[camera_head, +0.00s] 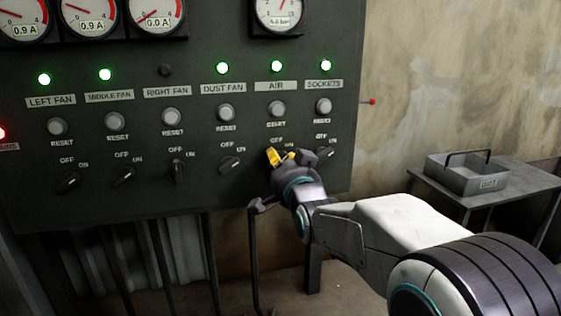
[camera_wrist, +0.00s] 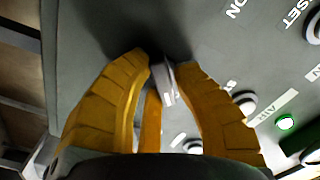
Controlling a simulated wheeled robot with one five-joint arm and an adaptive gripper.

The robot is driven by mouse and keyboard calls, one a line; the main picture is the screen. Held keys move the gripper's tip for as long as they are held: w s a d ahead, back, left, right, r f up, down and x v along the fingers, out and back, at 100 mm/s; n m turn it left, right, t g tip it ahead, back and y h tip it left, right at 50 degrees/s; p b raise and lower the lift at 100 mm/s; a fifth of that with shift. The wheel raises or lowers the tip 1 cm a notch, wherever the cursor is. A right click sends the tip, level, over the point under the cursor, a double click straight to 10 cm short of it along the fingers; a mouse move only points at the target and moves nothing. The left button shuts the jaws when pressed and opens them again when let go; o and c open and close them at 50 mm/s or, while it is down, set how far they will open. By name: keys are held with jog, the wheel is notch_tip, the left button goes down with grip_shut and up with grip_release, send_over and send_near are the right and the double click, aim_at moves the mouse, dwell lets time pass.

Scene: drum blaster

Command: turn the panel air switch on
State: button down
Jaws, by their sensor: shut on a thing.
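The panel air switch (camera_wrist: 167,82) is a grey knob with a pale mark, in the wrist view between the yellow fingers of my gripper (camera_wrist: 164,70). In the head view my gripper (camera_head: 281,157) is at the lower end of the AIR column, and its fingers hide most of the knob. The fingers are shut on the knob; its exact angle is hard to tell. The AIR lamp (camera_head: 276,66) glows green, and it also glows in the wrist view (camera_wrist: 285,122). A round button (camera_head: 277,109) sits between the AIR label and the switch.
The sockets switch (camera_head: 324,155) sits close to the right of my gripper, and the dust fan switch (camera_head: 231,163) is to its left. The right fan lamp (camera_head: 165,70) is dark. A side table (camera_head: 500,190) with a grey tray (camera_head: 468,180) stands at right.

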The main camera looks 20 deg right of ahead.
jog(key=shift+m, duration=1)
jog(key=c, duration=1.1)
grip_release()
jog(key=shift+f, duration=0.1)
jog(key=shift+o, duration=0.2)
jog(key=s, duration=1.2)
